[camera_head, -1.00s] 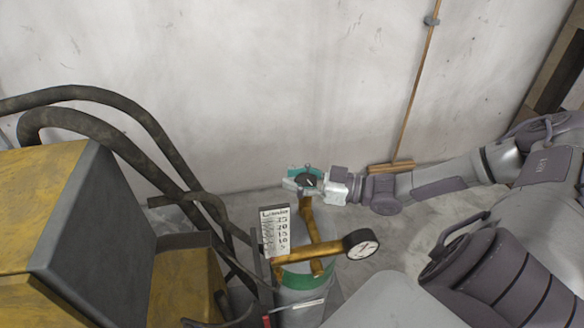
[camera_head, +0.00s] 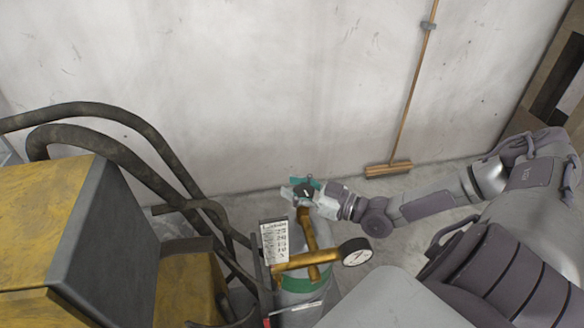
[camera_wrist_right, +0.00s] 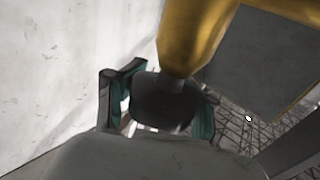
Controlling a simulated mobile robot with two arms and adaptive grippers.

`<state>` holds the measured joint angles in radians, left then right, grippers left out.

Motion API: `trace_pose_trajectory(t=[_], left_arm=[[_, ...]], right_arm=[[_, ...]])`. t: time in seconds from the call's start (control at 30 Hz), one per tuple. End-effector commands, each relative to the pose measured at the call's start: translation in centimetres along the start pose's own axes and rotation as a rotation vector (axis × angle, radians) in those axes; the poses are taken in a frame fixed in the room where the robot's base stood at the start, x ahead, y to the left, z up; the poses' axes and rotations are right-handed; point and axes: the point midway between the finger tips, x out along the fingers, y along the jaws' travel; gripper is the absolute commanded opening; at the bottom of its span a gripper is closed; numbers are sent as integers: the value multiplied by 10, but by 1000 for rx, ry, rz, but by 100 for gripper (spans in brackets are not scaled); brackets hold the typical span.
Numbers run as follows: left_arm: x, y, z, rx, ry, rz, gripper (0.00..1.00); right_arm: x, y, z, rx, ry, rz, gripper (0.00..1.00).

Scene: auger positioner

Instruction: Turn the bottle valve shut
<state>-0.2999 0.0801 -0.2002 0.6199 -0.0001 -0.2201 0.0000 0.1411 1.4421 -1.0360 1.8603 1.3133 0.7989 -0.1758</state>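The bottle is a grey cylinder with a green band (camera_head: 297,281). It stands low in the middle of the head view. Brass pipework (camera_head: 308,232) rises from it to a dark round valve knob (camera_head: 306,190) at the top. In the right wrist view the knob (camera_wrist_right: 165,100) sits between two teal finger pads, under a large yellow pipe. My right gripper (camera_head: 303,189) reaches in from the right, its fingers around the knob; the pads appear to touch its sides. The knob's far side is hidden. My left gripper is not in view.
A yellow and grey machine (camera_head: 75,225) with thick dark hoses (camera_head: 110,137) stands at left.

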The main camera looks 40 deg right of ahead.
Motion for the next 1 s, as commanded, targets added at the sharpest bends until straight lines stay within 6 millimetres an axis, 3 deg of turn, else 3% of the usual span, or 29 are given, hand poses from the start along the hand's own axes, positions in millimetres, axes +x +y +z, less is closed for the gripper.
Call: trace_pose_trajectory(t=[0.47, 1.0], left_arm=[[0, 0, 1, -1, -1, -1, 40], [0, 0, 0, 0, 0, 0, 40]], right_arm=[[-7, 0, 1, 1, -5, -1, 63], [-108, 1, 1, 1, -5, 1, 63]])
